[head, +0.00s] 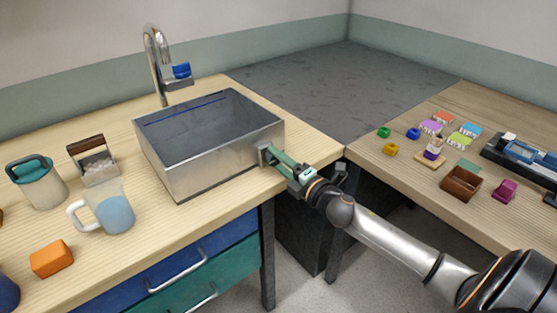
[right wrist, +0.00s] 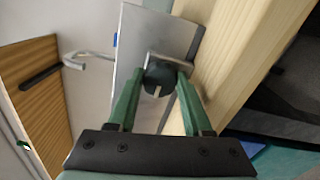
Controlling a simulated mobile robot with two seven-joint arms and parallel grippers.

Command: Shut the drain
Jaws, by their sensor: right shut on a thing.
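The metal sink basin (head: 222,158) stands on the wooden counter at the back. A small drain fitting sticks out low on its right-hand side, mostly hidden by my gripper in the head view. In the right wrist view, the fitting's dark round knob (right wrist: 159,77) with a pale mark sits in front of a metal mount (right wrist: 168,61) on the basin wall (right wrist: 140,40). My right gripper (head: 273,157) reaches the fitting from the right. Its green fingers (right wrist: 159,88) are shut on the knob, one on each side. My left gripper is out of view.
A curved faucet (head: 156,60) with a blue handle (head: 181,71) rises behind the basin. A jug (head: 38,182), a caddy (head: 94,160), a mug (head: 110,208) and an orange block (head: 52,259) stand left.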

